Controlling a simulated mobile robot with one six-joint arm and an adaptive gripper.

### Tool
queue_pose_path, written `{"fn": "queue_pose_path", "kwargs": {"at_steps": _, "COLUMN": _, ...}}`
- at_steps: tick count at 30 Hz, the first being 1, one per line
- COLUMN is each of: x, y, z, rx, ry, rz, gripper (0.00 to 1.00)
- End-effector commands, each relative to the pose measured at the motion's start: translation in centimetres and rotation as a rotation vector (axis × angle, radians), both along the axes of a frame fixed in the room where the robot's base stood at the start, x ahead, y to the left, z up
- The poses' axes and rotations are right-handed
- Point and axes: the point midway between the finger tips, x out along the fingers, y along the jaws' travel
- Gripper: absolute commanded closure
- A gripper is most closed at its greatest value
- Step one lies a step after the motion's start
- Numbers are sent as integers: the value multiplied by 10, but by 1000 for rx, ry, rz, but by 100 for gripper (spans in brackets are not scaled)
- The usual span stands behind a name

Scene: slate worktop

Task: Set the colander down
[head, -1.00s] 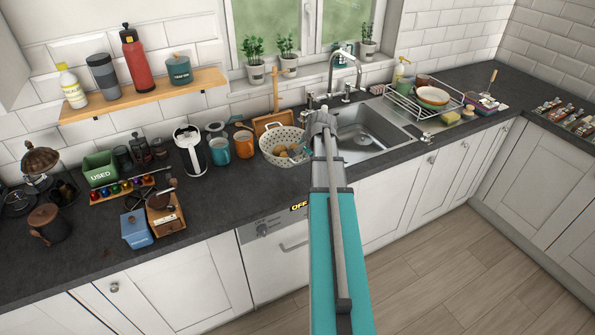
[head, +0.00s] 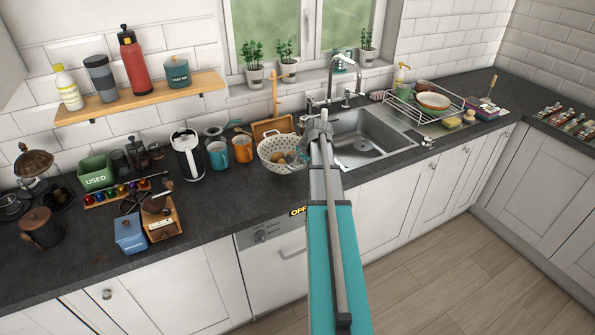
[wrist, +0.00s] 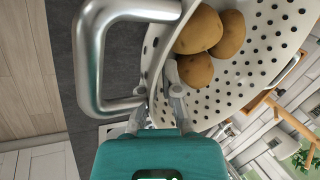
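The white perforated colander (head: 268,154) is at the worktop's front part, left of the sink, with several brown potatoes inside. In the wrist view the colander (wrist: 232,90) fills the upper right, with three potatoes (wrist: 197,70) visible and its metal loop handle (wrist: 90,62) at the left. My gripper (wrist: 160,100) has one finger inside the wall and one outside, closed on the rim beside the handle. In the head view my arm hides the gripper's fingers and part of the colander's right side. I cannot tell whether its base touches the worktop.
The sink (head: 362,138) lies just right of the colander. Dark worktop (head: 215,200) is bare to the front left.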

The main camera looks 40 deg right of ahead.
Motion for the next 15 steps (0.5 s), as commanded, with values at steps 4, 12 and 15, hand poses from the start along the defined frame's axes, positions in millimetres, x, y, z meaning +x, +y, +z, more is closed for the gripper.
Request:
{"fn": "queue_pose_path", "kwargs": {"at_steps": 4, "x": 7, "y": -3, "z": -10, "rx": 0, "ry": -1, "rz": 0, "gripper": 100}}
{"fn": "queue_pose_path", "kwargs": {"at_steps": 12, "x": 7, "y": -3, "z": -32, "rx": 0, "ry": -1, "rz": 0, "gripper": 100}}
{"fn": "queue_pose_path", "kwargs": {"at_steps": 15, "x": 7, "y": -3, "z": -37, "rx": 0, "ry": -1, "rz": 0, "gripper": 100}}
